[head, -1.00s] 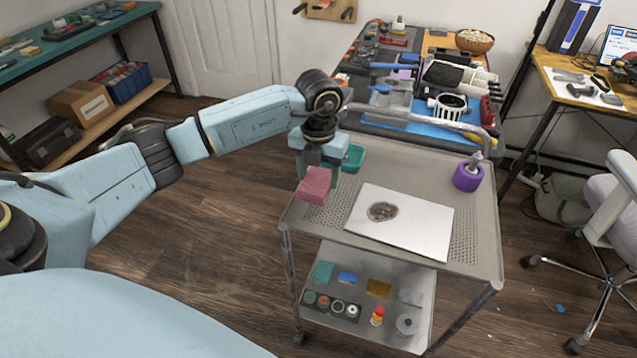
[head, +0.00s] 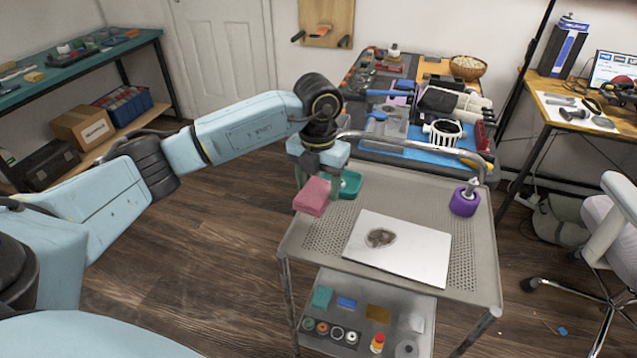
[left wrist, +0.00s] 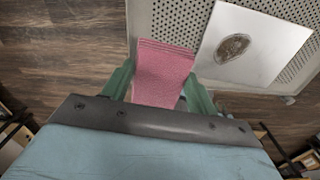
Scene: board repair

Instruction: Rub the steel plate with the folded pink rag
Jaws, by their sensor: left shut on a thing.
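The folded pink rag (head: 312,196) is held in my left gripper (head: 318,181) above the left part of the cart's top tray. In the left wrist view the rag (left wrist: 163,72) sits between the two green fingers (left wrist: 160,90), which are shut on it. The steel plate (head: 420,255) lies flat on the tray, to the right of the rag and apart from it. A dark brown stain (head: 380,238) marks the plate's left part; it also shows in the left wrist view (left wrist: 232,47). My right gripper is not in view.
A purple dispenser (head: 464,202) stands at the tray's right. The cart's perforated tray (head: 325,238) has bare room left of the plate. A raised handle bar (head: 410,138) runs along its back.

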